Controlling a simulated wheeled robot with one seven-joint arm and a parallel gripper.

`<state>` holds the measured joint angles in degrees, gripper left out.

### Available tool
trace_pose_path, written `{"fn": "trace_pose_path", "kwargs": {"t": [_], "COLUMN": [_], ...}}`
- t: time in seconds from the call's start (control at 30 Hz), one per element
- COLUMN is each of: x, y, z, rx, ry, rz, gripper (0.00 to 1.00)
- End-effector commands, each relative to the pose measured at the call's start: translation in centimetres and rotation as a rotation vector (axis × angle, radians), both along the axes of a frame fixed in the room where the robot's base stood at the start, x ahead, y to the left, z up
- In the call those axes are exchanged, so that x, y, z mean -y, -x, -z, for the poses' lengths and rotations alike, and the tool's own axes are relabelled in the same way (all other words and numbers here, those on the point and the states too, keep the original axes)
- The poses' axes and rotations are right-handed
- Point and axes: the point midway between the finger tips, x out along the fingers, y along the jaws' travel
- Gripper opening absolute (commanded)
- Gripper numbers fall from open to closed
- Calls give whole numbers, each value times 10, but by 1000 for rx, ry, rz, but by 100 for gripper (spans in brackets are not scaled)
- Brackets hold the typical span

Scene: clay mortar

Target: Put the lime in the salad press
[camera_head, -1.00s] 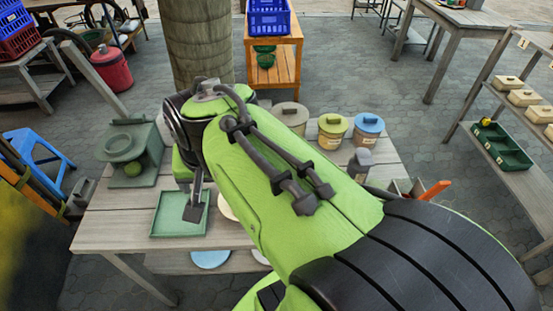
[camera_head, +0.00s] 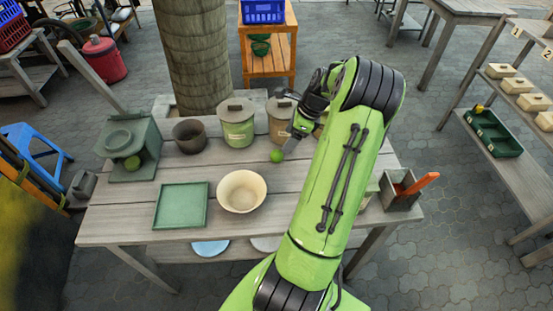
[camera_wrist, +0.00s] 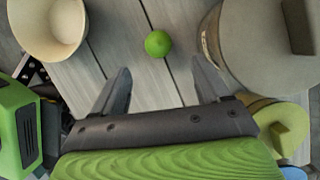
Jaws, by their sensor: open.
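The lime (camera_head: 277,155), a small green ball, lies on the table behind and right of the cream bowl. It also shows in the wrist view (camera_wrist: 158,43). My gripper (camera_head: 290,145) is close to the lime. In the wrist view my gripper (camera_wrist: 160,82) is open and empty, with the lime beyond the fingertips, between their lines and not held. A grey-green stand with a round top (camera_head: 120,142), which seems to be the salad press, stands at the table's left end.
The cream bowl (camera_head: 242,191) and green tray (camera_head: 181,204) are at the table's front. A dark pot (camera_head: 189,136) and lidded canisters (camera_head: 237,124) stand along the back. A grey box (camera_head: 399,190) with an orange-handled tool is at the right.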

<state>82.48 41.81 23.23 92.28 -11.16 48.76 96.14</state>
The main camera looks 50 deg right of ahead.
Motion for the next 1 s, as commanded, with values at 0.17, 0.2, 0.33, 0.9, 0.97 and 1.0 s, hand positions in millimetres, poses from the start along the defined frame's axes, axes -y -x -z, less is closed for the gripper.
{"fn": "trace_pose_path", "kwargs": {"t": [0.17, 0.2, 0.33, 0.9, 0.97, 1.0], "x": [-7, -7, -10, -19, -19, -19], "y": [-12, -13, -17, -31, -31, -31], "z": [34, 37, 48, 84, 84, 84], "rx": [-1, -1, -1, -1, -1, -1], "ry": [0, 1, 1, 3, 3, 3], "rz": [-3, -2, -3, -2, -2, -2], "gripper": [75, 75, 75, 54, 45, 39]}}
